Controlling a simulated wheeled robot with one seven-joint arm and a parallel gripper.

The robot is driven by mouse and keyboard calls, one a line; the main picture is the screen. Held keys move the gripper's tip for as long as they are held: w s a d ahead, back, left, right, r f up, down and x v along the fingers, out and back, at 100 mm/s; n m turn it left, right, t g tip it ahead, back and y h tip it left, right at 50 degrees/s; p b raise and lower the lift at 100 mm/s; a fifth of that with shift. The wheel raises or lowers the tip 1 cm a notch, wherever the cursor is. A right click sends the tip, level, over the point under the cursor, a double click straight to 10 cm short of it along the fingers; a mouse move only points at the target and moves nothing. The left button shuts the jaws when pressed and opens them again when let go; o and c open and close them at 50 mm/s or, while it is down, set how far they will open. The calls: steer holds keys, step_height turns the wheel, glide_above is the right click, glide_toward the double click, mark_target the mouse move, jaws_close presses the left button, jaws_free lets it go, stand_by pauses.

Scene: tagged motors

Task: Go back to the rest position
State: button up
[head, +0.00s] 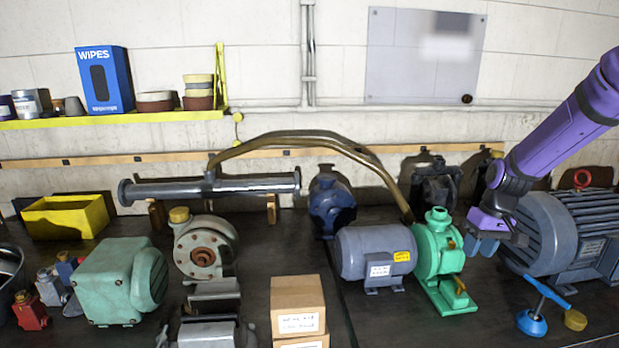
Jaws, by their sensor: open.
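My gripper (480,246) hangs at the end of my purple arm on the right side of the head view. Its blue-grey fingertips point down and look open, with nothing seen between them. It is close to the right side of the green pump (436,250) in the picture and in front of the large blue-grey motor (566,230). I cannot tell whether it touches either one. A smaller grey motor (375,250) with a yellow label and a white tag sits left of the green pump.
Cardboard boxes (298,303), a grey-green gearbox (115,280), a round pump (203,250) and a yellow bin (65,216) crowd the dark bench. A bent brass pipe (300,138) arches behind. A yellow shelf (110,118) is on the wall.

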steer(key=s+a+r+t+h, duration=0.2)
steer(key=s+a+r, duration=0.4)
steer(key=s+r, duration=0.35)
steer(key=s+a+r+t+h, duration=0.1)
steer(key=s+a+r+t, duration=0.1)
steer(key=s+a+r, duration=0.7)
steer(key=s+r+t+y, duration=0.1)
steer(key=s+r, duration=0.2)
steer(key=s, duration=0.4)
steer(key=shift+s+d+m, duration=0.15)
steer(key=shift+d+m, duration=0.05)
steer(key=shift+m, duration=0.1)
steer(key=shift+r, duration=0.1)
